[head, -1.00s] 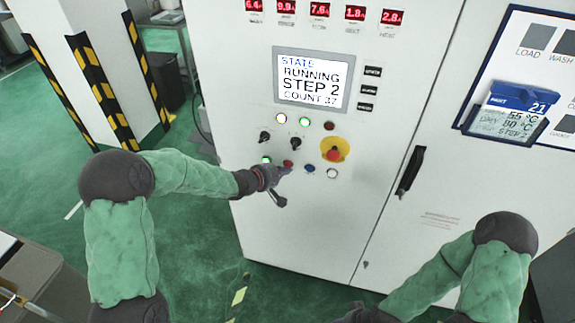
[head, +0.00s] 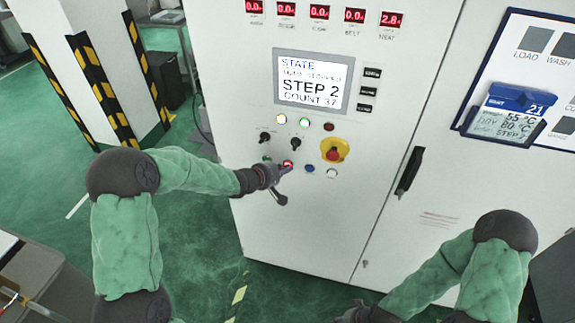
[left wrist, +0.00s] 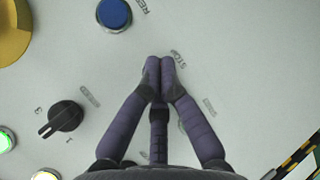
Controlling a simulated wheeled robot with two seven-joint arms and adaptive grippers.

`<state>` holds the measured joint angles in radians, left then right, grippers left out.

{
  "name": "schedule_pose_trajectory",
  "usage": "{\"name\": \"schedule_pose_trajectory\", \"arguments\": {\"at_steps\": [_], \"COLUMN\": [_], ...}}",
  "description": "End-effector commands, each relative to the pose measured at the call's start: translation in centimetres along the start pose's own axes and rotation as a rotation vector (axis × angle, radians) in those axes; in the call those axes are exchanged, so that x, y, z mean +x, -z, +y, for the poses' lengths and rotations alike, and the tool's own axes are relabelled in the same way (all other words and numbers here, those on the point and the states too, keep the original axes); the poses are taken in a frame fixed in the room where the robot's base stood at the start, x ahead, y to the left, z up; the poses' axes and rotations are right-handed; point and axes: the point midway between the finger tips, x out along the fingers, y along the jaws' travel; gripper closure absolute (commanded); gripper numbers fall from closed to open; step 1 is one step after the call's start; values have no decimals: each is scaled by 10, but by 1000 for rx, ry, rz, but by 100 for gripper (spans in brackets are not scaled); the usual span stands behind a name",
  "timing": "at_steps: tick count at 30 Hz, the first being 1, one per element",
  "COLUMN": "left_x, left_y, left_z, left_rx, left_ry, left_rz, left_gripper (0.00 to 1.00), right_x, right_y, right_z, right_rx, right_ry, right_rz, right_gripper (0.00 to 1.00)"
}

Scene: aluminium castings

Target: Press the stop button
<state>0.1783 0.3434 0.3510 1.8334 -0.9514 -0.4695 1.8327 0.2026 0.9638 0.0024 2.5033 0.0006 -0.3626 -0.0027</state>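The red stop button (head: 287,163) is lit on the front of the white control cabinet (head: 300,225). My left gripper (head: 284,171) is at the button, its tips at or just in front of it; exact contact cannot be told. In the left wrist view my left gripper (left wrist: 159,62) has its fingertips together with nothing between them, beside the STOP label (left wrist: 179,59), and the fingers hide the button. The screen (head: 312,82) reads AUTO STOPPED, STEP 2, COUNT 37. My right gripper (head: 352,314) is low at the bottom edge, partly cut off.
A blue button (head: 309,168) and a white button (head: 331,173) sit to the right. A red emergency knob (head: 333,154) on yellow is above them. Two black selector switches (head: 295,143) are above the stop button. A black door handle (head: 409,171) stands out at right.

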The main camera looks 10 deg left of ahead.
Motion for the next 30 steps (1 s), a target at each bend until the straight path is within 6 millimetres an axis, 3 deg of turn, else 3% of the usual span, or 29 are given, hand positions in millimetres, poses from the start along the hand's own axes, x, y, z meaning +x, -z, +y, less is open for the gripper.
{"name": "schedule_pose_trajectory", "arguments": {"at_steps": [30], "left_x": [-13], "left_y": [-7], "left_z": [-7], "left_rx": [0], "left_ry": [0], "left_rz": [1], "left_gripper": [100], "right_x": [-5], "right_y": [0], "right_z": [-2], "right_rx": [0], "right_ry": [0], "right_rz": [0], "right_gripper": [60]}}
